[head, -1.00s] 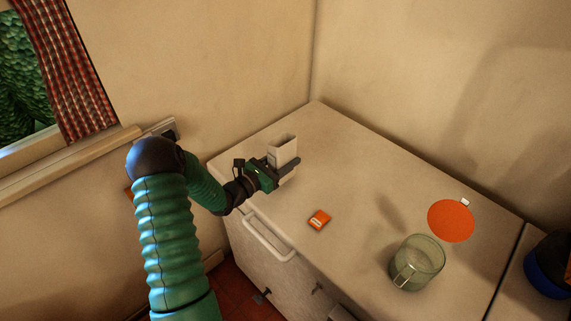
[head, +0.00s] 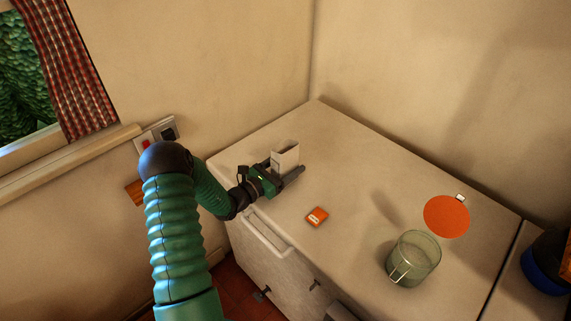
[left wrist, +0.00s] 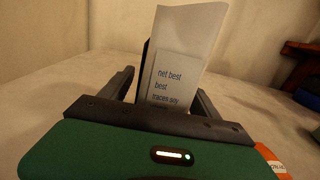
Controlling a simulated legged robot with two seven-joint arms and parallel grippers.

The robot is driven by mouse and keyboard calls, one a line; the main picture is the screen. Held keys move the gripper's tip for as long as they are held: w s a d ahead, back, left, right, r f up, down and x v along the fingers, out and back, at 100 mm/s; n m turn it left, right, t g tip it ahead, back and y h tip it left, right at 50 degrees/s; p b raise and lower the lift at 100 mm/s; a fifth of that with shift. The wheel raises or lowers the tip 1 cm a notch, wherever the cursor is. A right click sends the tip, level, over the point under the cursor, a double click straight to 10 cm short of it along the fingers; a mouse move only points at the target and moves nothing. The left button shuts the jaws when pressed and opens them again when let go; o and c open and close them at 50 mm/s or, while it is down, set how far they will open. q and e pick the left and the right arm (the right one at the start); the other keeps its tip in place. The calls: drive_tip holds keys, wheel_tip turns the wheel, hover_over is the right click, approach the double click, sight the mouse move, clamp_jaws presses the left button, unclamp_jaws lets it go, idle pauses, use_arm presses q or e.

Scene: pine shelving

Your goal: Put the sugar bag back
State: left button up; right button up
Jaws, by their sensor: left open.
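The sugar bag (head: 285,155) is a pale, upright, open-topped bag standing on the white counter near the back left corner. Its printed label faces me in the left wrist view (left wrist: 190,60). My left gripper (head: 285,175) is open, with one finger on each side of the bag. In the left wrist view the fingers (left wrist: 163,90) stand apart from the bag's sides, with a gap at the left and right. The bag's lower part is hidden behind the gripper. My right gripper is not in view.
A small orange box (head: 316,217) lies right of the gripper on the counter (head: 350,160). Farther right are a glass jar (head: 414,260) and an orange disc (head: 446,217). A dark blue object (head: 546,270) sits at the right edge.

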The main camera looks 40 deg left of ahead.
use_arm(q)
drive_tip(key=shift+d+r, duration=0.25)
drive_tip(key=shift+d, duration=0.1)
drive_tip(key=shift+s+d+r, duration=0.15)
drive_tip(key=shift+s+d, duration=0.05)
drive_tip(key=s, duration=0.3)
drive_tip(key=s+a, duration=0.1)
drive_tip(key=s, duration=0.3)
drive_tip(key=s+a+b, duration=0.1)
drive_tip(key=s, duration=0.3)
drive_tip(key=shift+a+f, duration=0.2)
drive_tip(key=shift+f, duration=0.15)
drive_tip(key=shift+s+d+r, duration=0.1)
drive_tip(key=shift+s+d, duration=0.05)
drive_tip(key=shift+s, duration=0.1)
drive_tip(key=shift+d+r, duration=0.15)
drive_tip(key=shift+d, duration=0.25)
drive_tip(key=shift+a, duration=0.4)
drive_tip(key=shift+d, duration=0.3)
drive_tip(key=shift+a, duration=0.2)
drive_tip(key=shift+c, duration=0.4)
